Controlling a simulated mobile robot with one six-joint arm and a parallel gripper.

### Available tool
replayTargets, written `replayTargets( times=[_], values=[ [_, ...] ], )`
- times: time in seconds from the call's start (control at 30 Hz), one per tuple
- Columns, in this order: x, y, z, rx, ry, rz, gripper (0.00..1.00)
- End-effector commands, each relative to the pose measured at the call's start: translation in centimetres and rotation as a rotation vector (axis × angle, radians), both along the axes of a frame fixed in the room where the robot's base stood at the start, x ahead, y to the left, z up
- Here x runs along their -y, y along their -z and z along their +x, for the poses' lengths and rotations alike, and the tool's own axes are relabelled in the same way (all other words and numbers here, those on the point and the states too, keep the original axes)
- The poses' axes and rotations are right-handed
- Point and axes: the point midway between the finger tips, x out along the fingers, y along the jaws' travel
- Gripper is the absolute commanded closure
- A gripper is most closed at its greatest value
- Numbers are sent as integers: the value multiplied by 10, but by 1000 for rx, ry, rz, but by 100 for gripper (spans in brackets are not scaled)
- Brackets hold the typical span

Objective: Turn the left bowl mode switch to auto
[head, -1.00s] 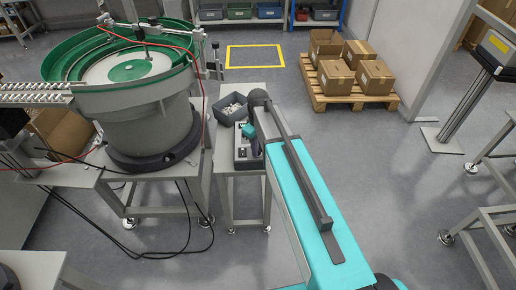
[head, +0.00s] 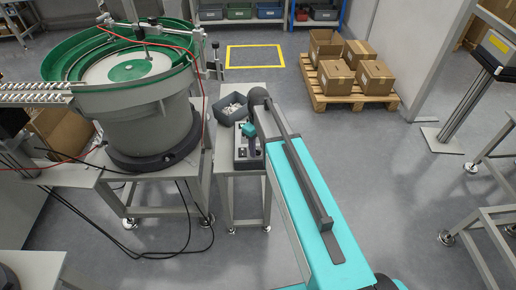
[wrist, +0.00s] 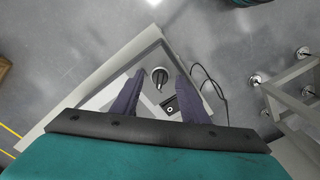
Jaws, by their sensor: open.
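A control box (head: 242,162) stands on the small side table beside the bowl feeder in the head view. In the wrist view a round black rotary switch (wrist: 159,74) with a pale pointer mark lies between my two fingertips. A smaller black switch or keyed fitting (wrist: 170,106) sits nearer the palm. My gripper (wrist: 159,80) is open, its dark fingers on either side of the rotary switch with gaps showing; I cannot tell its height above it. The mode labels are not legible. In the head view my gripper (head: 249,143) is over the box, partly hidden by my arm.
The bowl feeder (head: 148,115) stands left of the box. A grey bin of parts (head: 231,108) is behind the box on the same table (head: 240,188). A pallet with cartons (head: 350,95) is at the back right. Open floor lies right of the table.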

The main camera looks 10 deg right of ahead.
Motion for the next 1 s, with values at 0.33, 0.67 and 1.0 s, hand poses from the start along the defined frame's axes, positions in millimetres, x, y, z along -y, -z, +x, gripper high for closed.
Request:
replayTargets(
  times=[0.33,0.67,1.0],
  values=[
    [0,-32,0,2,0,0,59],
    [0,-71,1,2,0,0,59],
    [0,-110,1,2,-1,0,59]
  ],
)
